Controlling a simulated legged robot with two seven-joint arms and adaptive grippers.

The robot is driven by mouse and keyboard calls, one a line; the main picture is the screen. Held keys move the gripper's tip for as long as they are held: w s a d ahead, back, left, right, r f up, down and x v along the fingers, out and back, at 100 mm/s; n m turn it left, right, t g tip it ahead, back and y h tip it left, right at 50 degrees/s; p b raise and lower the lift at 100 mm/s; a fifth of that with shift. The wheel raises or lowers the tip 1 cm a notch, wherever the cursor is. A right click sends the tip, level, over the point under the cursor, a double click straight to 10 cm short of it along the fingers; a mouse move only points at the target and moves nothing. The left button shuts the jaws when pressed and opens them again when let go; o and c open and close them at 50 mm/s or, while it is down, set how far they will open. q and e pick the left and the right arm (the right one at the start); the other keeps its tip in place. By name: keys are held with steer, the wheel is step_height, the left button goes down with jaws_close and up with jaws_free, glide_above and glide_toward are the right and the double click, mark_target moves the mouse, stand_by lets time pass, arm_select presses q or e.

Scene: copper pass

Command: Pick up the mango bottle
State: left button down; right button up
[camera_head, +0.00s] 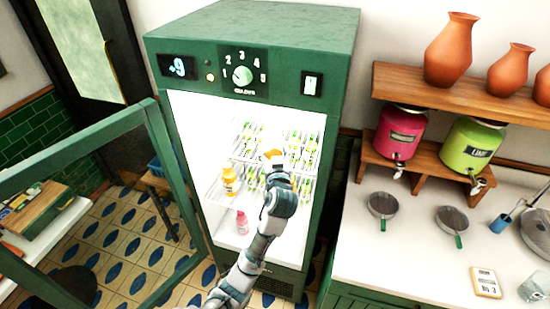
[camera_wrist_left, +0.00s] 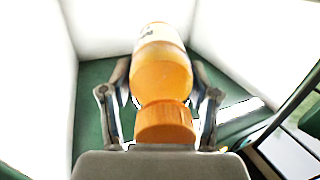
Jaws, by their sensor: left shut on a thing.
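An orange mango bottle (camera_wrist_left: 161,76) fills the middle of the left wrist view, its orange cap nearest the camera. My left gripper (camera_wrist_left: 163,100) is shut on it, with one finger on each side. In the head view my left arm reaches into the open fridge, and the gripper (camera_head: 274,165) mostly covers the bottle. Only a small orange part of the bottle (camera_head: 273,155) shows above the fingers. Whether it touches the shelf cannot be told. My right gripper is not in view.
A second yellow-orange bottle (camera_head: 230,182) stands left of my gripper, and a pink bottle (camera_head: 242,222) stands lower down. Several green-marked bottles (camera_head: 303,146) fill the shelf behind. The green fridge door (camera_head: 172,185) stands open at left. A white counter (camera_head: 400,265) is at right.

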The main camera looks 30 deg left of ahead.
arm_select(q)
steer(key=s+d+r+p, duration=0.1)
steer(key=s+d+p, duration=0.1)
steer(key=s+p, duration=1)
steer(key=s, duration=0.3)
steer(key=shift+s+d+r, duration=0.2)
steer(key=shift+s+d, duration=0.15)
steer(key=w+d+f+m+t+h+b, duration=0.1)
steer(key=w+d+f+m+h+b, duration=0.1)
steer(key=d+f, duration=0.5)
steer(key=w+d+f+m+t+h+b, duration=0.2)
steer(key=d+f+m+h+b, duration=0.3)
steer(key=f, duration=0.8)
steer(key=d+h+b, duration=0.1)
steer(key=h+b, duration=0.1)
steer(key=h, duration=0.1)
steer(key=shift+w+d, duration=0.3)
steer(key=shift+d, duration=0.1)
